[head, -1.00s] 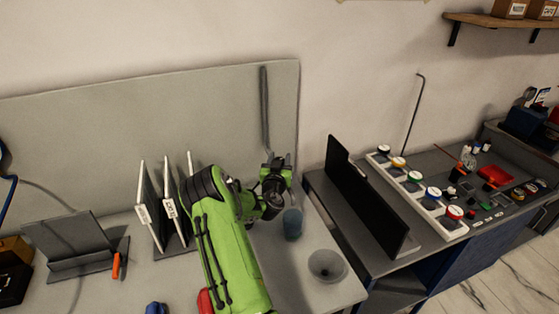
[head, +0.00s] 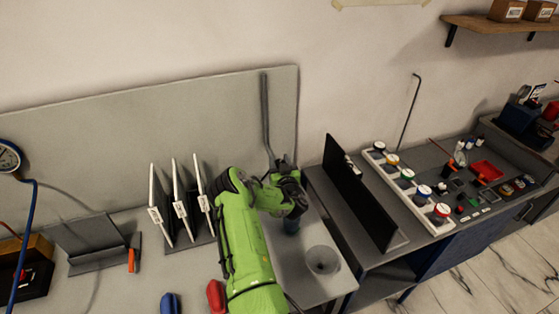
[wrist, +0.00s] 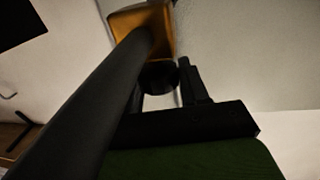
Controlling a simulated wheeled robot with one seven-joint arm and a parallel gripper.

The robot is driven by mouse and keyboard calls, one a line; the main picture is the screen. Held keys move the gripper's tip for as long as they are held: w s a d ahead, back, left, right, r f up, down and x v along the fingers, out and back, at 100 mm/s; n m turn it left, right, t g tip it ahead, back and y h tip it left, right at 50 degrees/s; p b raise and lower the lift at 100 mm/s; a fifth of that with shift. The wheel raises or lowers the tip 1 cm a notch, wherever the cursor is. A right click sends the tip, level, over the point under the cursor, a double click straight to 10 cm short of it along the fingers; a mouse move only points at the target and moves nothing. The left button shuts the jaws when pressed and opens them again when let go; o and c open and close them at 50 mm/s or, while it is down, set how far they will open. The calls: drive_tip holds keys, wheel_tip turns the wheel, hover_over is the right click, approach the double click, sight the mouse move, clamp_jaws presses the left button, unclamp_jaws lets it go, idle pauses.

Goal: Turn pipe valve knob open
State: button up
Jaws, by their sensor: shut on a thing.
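A grey vertical pipe (head: 266,115) runs down the back panel and ends behind my wrist. In the wrist view a thick dark pipe (wrist: 105,85) crosses to a brass-coloured valve body (wrist: 128,22). A dark round knob (wrist: 158,76) sits below the brass body, between my fingers. My gripper (wrist: 162,70) is shut on this knob. In the head view my green wrist hides the knob and most of the gripper. The knob's angle cannot be told.
White-edged plates (head: 180,200) stand in a rack to the left. A black upright panel (head: 358,190) stands to the right. A gauge (head: 8,158) is at far left.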

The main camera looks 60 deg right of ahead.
drive_tip(key=o, duration=0.9)
drive_tip(key=shift+o, duration=0.2)
drive_tip(key=b+v, duration=0.5)
drive_tip(key=v, duration=1)
drive_tip(key=shift+s+a+b, duration=0.2)
drive_tip(key=shift+a+b, duration=0.1)
drive_tip(key=shift+w, duration=0.1)
